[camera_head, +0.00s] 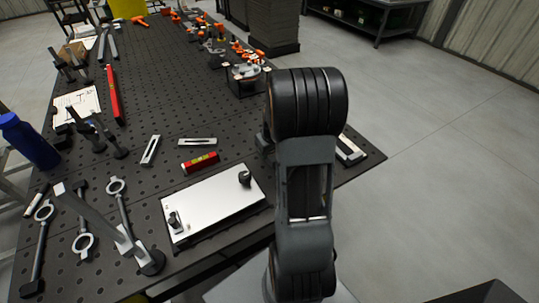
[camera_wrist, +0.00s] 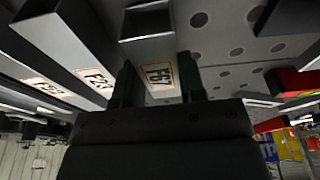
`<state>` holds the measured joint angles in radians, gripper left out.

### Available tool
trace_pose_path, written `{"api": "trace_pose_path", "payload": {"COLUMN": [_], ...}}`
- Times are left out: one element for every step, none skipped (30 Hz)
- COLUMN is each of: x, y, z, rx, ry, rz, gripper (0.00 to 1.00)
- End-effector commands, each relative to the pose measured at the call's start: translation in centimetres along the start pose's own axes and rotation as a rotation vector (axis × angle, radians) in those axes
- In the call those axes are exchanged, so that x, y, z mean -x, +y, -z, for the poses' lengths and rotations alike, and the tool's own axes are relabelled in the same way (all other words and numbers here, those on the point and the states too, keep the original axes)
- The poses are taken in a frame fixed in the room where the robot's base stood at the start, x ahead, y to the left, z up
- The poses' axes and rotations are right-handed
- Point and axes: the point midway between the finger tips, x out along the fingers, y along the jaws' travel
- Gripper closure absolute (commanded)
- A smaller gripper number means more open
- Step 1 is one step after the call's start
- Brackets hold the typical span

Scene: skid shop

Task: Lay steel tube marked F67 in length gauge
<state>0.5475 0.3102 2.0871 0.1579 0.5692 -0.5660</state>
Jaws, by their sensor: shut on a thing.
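In the wrist view the steel tube marked F67 (camera_wrist: 148,52) is a square grey tube with a pale label. Its open end faces the camera. My gripper (camera_wrist: 160,80) has its green fingers on both sides of this tube, shut on it. My arm hides the gripper and held tube there.
The black perforated bench (camera_head: 165,95) holds a red level (camera_head: 115,95), a small red and yellow level (camera_head: 200,162), ring-ended tools (camera_head: 118,205), a blue bottle (camera_head: 28,140) and orange-handled clamps (camera_head: 245,70) at the back. Bare bench shows in the middle. Open floor lies right.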

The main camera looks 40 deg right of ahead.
Motion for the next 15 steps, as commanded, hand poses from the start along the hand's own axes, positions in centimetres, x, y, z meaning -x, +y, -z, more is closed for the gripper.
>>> {"api": "trace_pose_path", "payload": {"x": [0.5,0.8,1.0,1.3,1.5,1.8,2.0,2.2,2.5,2.7,3.0,3.2,3.5,3.7,3.9], "y": [0.0,0.0,0.0,0.0,0.0,0.0,0.0,0.0,0.0,0.0,0.0,0.0,0.0,0.0,0.0], "z": [0.1,0.2,0.3,0.3,0.3,0.4,0.5,0.5,0.6,0.6,0.7,0.7,0.8,0.8,0.8], "rx": [0.000,0.000,0.000,0.000,0.000,0.000,0.000,0.000,0.000,0.000,0.000,0.000,0.000,0.000,0.000], "ry": [0.002,0.002,0.002,0.002,0.002,0.002,0.003,0.003,0.003,0.003,0.003,0.003,0.002,0.002,0.002], "rz": [-0.001,-0.001,-0.001,-0.001,-0.001,-0.001,-0.001,-0.001,-0.001,-0.001,-0.001,-0.001,-0.001,-0.001,-0.001], "gripper": [0.86,0.86,0.86,0.86,0.86,0.86,0.86,0.86,0.86,0.86,0.86,0.86,0.86,0.86,0.86]}}
